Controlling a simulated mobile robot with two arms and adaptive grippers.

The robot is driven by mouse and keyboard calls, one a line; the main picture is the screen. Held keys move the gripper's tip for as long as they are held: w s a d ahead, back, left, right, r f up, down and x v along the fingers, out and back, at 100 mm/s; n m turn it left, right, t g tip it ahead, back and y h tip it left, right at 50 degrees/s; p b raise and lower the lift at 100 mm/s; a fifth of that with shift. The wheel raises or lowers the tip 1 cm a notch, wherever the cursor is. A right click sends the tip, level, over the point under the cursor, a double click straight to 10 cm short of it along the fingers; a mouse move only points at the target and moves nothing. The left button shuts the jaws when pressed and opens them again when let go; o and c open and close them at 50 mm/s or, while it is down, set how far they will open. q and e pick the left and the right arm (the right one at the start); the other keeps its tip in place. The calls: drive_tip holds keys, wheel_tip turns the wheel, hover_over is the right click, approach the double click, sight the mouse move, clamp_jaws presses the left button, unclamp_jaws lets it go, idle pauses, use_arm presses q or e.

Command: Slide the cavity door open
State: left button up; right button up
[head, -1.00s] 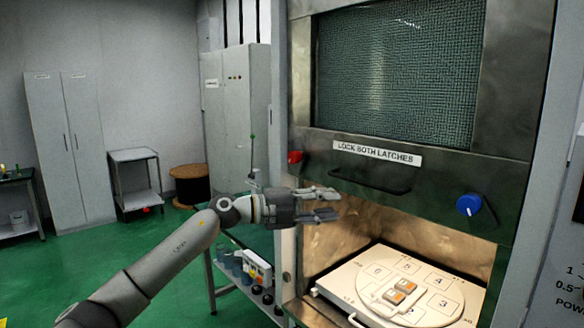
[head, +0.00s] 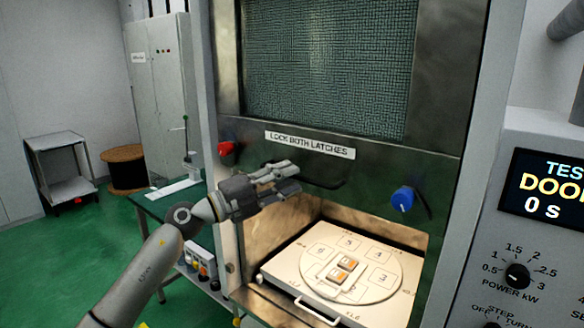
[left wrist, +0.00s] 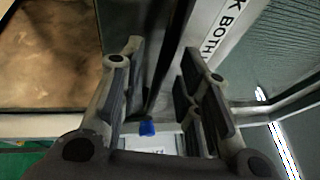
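The cavity door (head: 378,155) is a metal panel with a mesh window and a "LOCK BOTH LATCHES" label. It stands raised, with the lit cavity exposed below its lower edge. A dark bar handle (head: 335,185) sits below the label. A red latch knob (head: 226,149) is at the left and a blue one (head: 402,199) at the right. My left gripper (head: 296,179) is open in front of the handle's left part and hides some of it. In the left wrist view its fingers (left wrist: 158,62) are apart, with a dark bar between them; contact cannot be told. My right gripper is not in view.
A pale tray (head: 385,308) with a numbered turntable and orange-topped pieces sits in the cavity. A control panel (head: 540,190) with display and dials is at the right. A green-topped bench (head: 160,205) stands at the left, with a metal cart (head: 60,170) behind.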

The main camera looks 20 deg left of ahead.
use_arm(q)
drive_tip(key=shift+x, duration=1)
drive_tip(key=shift+r, duration=0.1)
clamp_jaws()
